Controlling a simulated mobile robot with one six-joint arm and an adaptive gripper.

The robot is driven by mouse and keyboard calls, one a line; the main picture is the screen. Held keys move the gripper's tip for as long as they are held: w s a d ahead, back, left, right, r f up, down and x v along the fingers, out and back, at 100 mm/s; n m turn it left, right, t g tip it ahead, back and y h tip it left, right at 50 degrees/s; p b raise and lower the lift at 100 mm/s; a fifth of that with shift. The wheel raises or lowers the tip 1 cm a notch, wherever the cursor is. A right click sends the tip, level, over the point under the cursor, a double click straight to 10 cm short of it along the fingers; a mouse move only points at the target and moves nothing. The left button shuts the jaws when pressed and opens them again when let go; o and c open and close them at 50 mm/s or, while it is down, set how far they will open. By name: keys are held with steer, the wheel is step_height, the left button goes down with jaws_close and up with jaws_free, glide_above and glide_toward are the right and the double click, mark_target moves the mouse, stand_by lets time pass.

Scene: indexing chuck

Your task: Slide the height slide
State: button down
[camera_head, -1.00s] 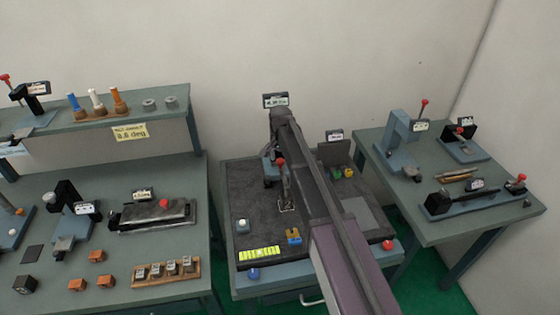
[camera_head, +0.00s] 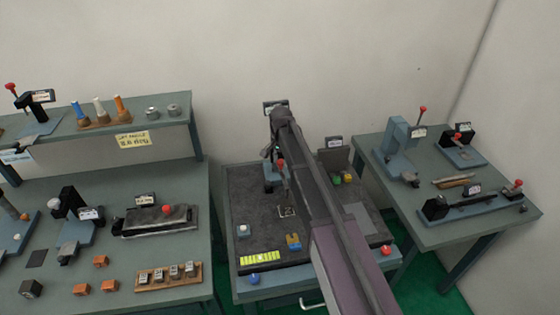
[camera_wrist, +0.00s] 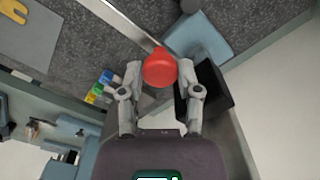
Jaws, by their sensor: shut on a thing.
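The height slide's round red knob (camera_wrist: 160,68) sits between the fingertips of my gripper (camera_wrist: 159,75) in the wrist view. My gripper is shut on this knob. A dark block (camera_wrist: 208,90) and a blue base plate (camera_wrist: 200,38) lie beside and beyond the knob. In the head view, a red knob (camera_head: 281,162) shows at the left edge of my arm, near the back of the middle bench. My arm hides most of the slide and my gripper there.
The middle bench (camera_head: 240,206) also carries a yellow-green strip (camera_head: 260,257), a blue-and-yellow part (camera_head: 293,241) and small coloured pieces (camera_head: 342,179). A left bench (camera_head: 190,225) and a right bench (camera_head: 440,225) hold other fixtures. The back wall is close behind.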

steer(key=shift+r+p, duration=3.3)
steer(key=shift+r, duration=0.4)
steer(key=shift+c, duration=1.5)
jaws_free()
steer(key=shift+f, duration=0.1)
